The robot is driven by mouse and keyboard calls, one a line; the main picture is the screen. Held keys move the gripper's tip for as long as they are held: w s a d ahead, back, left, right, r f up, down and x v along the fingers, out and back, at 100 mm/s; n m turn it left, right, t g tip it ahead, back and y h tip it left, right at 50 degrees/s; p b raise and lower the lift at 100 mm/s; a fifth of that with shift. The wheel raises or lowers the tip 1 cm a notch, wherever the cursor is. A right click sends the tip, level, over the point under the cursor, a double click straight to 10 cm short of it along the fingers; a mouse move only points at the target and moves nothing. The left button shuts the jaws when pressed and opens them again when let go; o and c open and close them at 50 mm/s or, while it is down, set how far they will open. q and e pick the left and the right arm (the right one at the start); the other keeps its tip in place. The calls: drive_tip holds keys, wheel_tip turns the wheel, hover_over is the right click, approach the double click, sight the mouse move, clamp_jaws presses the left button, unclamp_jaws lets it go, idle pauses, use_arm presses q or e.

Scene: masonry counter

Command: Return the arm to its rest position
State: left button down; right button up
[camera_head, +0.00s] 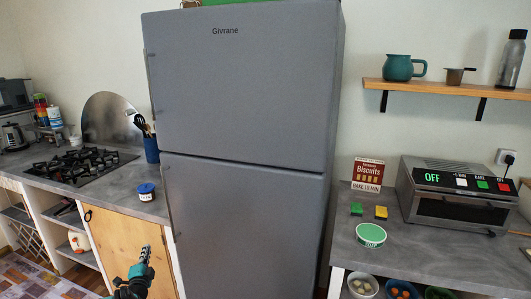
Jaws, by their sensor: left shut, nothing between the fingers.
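My left gripper (146,254) shows low in the head view, left of the fridge and in front of the wooden cabinet door (115,240). Its fingers are shut and I see nothing held between them. Part of my left arm shows below it at the bottom edge. My right gripper is not in the picture.
A tall grey fridge (240,90) stands in the middle. The left counter has a gas hob (75,167) and a blue jar (146,192).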

use_arm(q)
drive_tip(key=s+d+r+n+g+y, duration=0.1)
drive_tip(key=s+d+r+n, duration=0.15)
drive_tip(key=r, duration=0.35)
drive_tip(key=s+d+r+n+g+y, duration=0.1)
drive_tip(key=r+n, duration=0.2)
drive_tip(key=r, duration=0.4)
drive_tip(key=s+d+r+n+g, duration=0.35)
drive_tip(key=s+d+r, duration=0.25)
drive_tip(key=s+d, duration=0.3)
drive_tip(key=s+d+f+n+g+h, duration=0.1)
drive_tip(key=s+d+f+h, duration=0.1)
drive_tip(key=s+d, duration=0.4)
drive_tip(key=s+d+f+n+g+h, duration=0.1)
drive_tip(key=s+d+f, duration=0.3)
drive_tip(key=s, duration=1.1)
drive_tip(key=s+d+f+n+g+h, duration=0.1)
drive_tip(key=s+d+f+g+h, duration=0.2)
drive_tip(key=s+d, duration=0.5)
drive_tip(key=s+f, duration=0.1)
drive_tip(key=s, duration=0.2)
drive_tip(key=shift+d, duration=0.2)
